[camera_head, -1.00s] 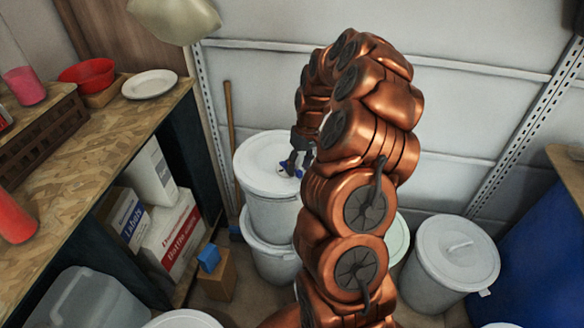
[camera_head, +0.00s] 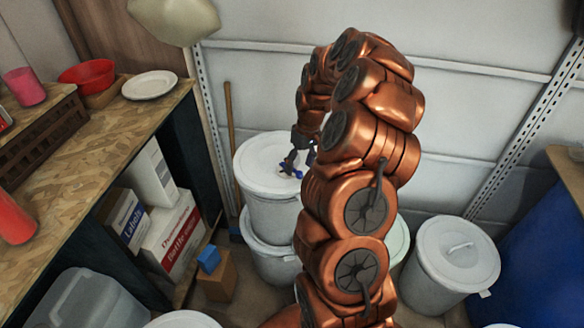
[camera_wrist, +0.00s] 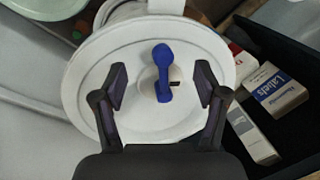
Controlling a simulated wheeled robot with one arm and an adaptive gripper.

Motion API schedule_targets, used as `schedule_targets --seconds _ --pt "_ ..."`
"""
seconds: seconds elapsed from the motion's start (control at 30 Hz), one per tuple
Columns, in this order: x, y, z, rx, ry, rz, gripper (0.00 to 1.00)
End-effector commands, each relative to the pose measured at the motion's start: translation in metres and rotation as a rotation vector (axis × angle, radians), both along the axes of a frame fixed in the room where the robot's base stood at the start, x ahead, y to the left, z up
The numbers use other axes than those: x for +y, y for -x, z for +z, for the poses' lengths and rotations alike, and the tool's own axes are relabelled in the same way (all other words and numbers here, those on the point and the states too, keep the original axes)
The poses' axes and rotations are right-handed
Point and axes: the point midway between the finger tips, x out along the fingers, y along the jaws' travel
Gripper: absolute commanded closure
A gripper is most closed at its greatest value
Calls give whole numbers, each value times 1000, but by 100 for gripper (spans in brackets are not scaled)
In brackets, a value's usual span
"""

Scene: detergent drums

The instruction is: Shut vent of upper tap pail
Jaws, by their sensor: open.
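The upper pail (camera_head: 272,205) is white and stands stacked on a lower white pail (camera_head: 268,258) beside the wooden bench. Its round white lid carries a blue vent handle (camera_wrist: 162,72), which shows in the wrist view as an upright blue piece with a rounded upper end, on a pale round base with a small dark slot beside it. My gripper (camera_wrist: 160,82) is open over the lid (camera_wrist: 95,75), one finger on each side of the blue handle, with gaps on both sides. In the head view my gripper (camera_head: 290,168) is small and partly hidden by my arm.
A wooden bench (camera_head: 100,130) with boxes on its shelf (camera_head: 170,235) stands to the left. Another white lidded drum (camera_head: 455,262) stands to the right, near a blue drum (camera_head: 545,240). A broom handle (camera_head: 230,130) leans on the wall behind the stack.

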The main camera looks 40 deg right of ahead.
Motion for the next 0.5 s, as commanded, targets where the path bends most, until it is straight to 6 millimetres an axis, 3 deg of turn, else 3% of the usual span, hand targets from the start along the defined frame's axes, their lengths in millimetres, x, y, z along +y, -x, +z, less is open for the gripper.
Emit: schedule_targets --seconds 0.5 --pt "-7 -1 25 -4 2 -2 27"
